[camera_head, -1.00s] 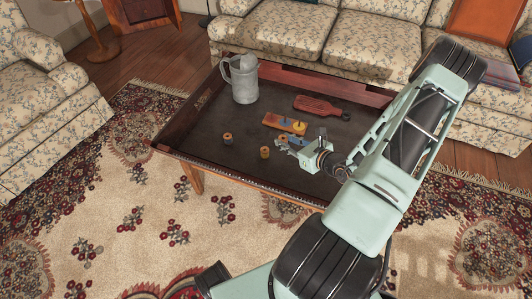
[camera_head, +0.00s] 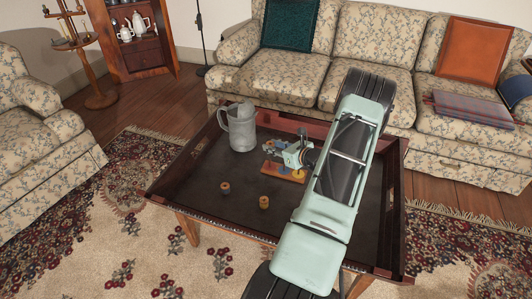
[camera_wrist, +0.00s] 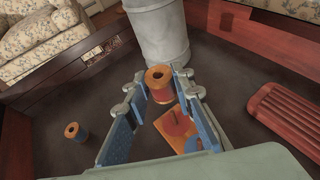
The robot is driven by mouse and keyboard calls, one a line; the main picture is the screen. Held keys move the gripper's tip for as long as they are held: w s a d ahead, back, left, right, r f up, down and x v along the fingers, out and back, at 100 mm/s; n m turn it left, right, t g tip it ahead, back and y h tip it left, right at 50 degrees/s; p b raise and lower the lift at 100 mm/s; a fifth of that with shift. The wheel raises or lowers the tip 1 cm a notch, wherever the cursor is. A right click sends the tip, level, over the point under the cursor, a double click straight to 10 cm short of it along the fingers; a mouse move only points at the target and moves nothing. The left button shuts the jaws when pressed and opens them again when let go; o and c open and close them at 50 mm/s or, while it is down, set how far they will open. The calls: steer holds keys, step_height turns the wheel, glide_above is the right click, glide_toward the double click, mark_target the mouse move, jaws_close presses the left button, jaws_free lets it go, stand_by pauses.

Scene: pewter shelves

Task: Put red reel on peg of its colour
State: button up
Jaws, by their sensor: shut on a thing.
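The red reel (camera_wrist: 159,88), with red winding and wooden ends, is held upright between the blue pads of my gripper (camera_wrist: 157,86) in the wrist view. My gripper (camera_head: 291,154) is over the orange peg board (camera_head: 291,177) in the head view, and the arm hides part of the board. In the wrist view the board (camera_wrist: 171,122) lies below and nearer than the reel. It carries a red disc with a peg (camera_wrist: 178,124) and a blue spot (camera_wrist: 193,145), partly covered by the right finger. The held reel is hard to make out in the head view.
Two other reels stand on the dark table, one at left (camera_head: 225,188) and one nearer the front (camera_head: 264,203). A grey metal jug (camera_head: 240,128) stands behind the board. A red slatted board (camera_wrist: 279,117) lies at right in the wrist view. The table has a raised wooden rim.

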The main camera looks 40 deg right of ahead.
steer(key=shift+f, duration=0.1)
stand_by(0.4)
steer(key=shift+f+b, duration=2.15)
steer(key=shift+f, duration=0.1)
steer(key=shift+f+b, duration=1.3)
steer(key=shift+f, duration=0.1)
steer(key=o, duration=1)
steer(key=shift+s, duration=0.1)
steer(key=v, duration=1.2)
steer(key=shift+d, duration=0.1)
